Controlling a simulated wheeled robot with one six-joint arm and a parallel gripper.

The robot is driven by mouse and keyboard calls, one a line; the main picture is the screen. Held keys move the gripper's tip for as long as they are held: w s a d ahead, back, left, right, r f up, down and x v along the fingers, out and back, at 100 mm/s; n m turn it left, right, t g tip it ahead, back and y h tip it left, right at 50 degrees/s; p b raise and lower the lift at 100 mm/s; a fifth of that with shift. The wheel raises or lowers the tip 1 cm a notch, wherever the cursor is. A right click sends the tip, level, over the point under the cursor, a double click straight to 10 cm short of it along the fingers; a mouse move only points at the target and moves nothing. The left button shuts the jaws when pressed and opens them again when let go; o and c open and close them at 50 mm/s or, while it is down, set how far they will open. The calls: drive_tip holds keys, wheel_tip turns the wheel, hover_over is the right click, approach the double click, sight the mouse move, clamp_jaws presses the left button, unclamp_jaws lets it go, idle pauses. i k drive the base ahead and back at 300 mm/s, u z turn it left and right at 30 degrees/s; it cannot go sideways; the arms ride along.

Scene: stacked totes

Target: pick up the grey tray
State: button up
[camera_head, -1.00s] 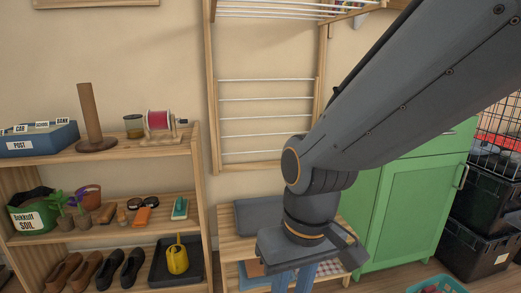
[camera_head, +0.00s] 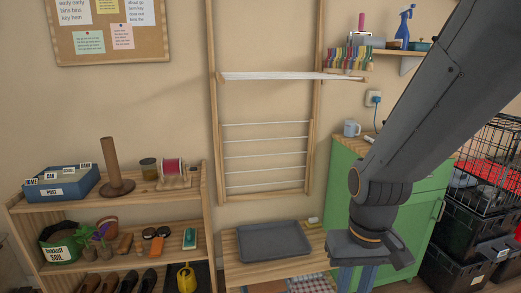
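The grey tray (camera_head: 272,242) lies flat on top of the low wooden bench (camera_head: 240,270) under the wall rack. It is shallow, with a raised rim, looks empty and is fully visible. My gripper (camera_head: 357,280) hangs fingers-down to the right of the tray, in front of the green cabinet. It is apart from the tray. Its two bluish fingers show a gap between them with nothing seen in it. The fingertips are cut off by the bottom edge of the picture.
A small light item (camera_head: 313,221) sits on the bench behind the tray's right corner. The wooden shelf (camera_head: 205,190) stands left of the bench, the green cabinet (camera_head: 425,225) right. A folding rack (camera_head: 290,77) juts from the wall above. Black crates (camera_head: 465,255) stand far right.

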sight(258, 243)
drive_tip(key=k, duration=1.2)
drive_tip(key=u, duration=0.6)
drive_tip(key=i, duration=1.5)
drive_tip(key=z, duration=0.7)
